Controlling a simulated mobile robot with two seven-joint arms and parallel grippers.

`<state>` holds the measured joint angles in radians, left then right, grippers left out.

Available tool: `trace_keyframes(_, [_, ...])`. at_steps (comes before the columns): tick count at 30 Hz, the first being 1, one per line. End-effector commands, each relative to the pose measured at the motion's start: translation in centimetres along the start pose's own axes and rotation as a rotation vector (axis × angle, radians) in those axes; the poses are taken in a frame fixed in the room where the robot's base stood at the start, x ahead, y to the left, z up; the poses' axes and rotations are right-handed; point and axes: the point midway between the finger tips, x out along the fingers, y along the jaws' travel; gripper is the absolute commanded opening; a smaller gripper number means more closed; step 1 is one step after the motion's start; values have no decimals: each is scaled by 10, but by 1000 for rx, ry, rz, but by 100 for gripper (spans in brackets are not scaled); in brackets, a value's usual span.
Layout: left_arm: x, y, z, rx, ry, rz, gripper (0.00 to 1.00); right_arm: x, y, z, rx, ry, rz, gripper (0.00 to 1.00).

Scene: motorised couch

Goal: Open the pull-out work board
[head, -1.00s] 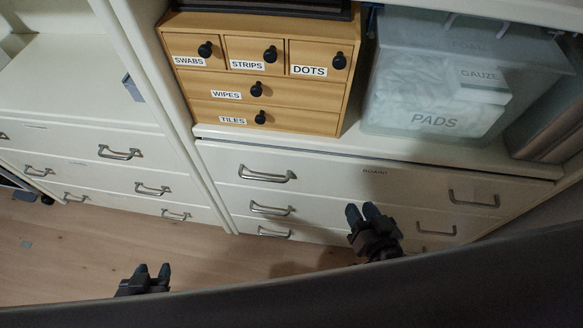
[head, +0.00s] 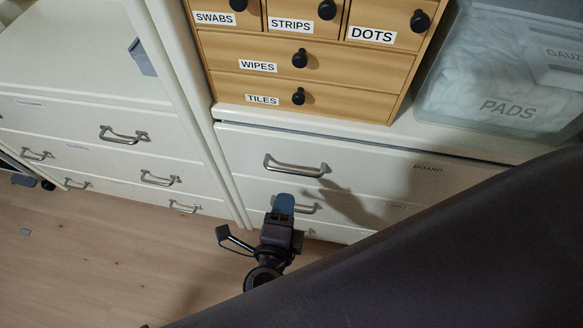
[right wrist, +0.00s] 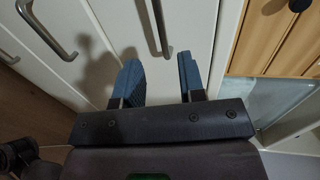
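The work board is the shut top front marked BOARD (head: 400,170) on the white cabinet below the wooden drawer box. Its metal left handle (head: 295,167) shows whole; its right handle is hidden behind a large dark shape. My right gripper (head: 283,203) appears just below that left handle in the head view, with its fingers overlapping. In the right wrist view its two blue fingers (right wrist: 160,80) are apart with nothing between them. A handle (right wrist: 158,28), apparently the board's, lies beyond the fingertips. Only a dark tip, possibly my left gripper (head: 145,326), shows at the bottom edge.
Lower fronts with handles (head: 300,206) sit under the board. The wooden drawer box (head: 340,85) and a clear PADS bin (head: 500,125) stand above. Another white drawer cabinet (head: 80,125) is at left. The wooden floor (head: 110,250) is mostly clear.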

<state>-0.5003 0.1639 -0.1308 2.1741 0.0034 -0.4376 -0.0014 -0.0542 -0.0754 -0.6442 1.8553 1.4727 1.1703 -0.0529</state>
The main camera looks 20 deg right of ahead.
Motion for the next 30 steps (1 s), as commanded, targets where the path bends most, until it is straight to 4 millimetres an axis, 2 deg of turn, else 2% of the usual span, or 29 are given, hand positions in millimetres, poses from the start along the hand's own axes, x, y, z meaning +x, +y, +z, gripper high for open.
trace_keyframes(12, [3,2,9,-2,-14,4,43,67,0,0,-3,-1,-5,37])
trace_keyframes(18, [3,3,10,-2,-16,5,43,91,0,-1,-4,-1,-4,37])
trace_keyframes(24, [3,2,8,-2,-13,4,43,101,-1,-1,-4,-1,-4,37])
trace_keyframes(30, [3,2,8,-2,-14,3,43,102,-1,-1,-3,-1,-4,37])
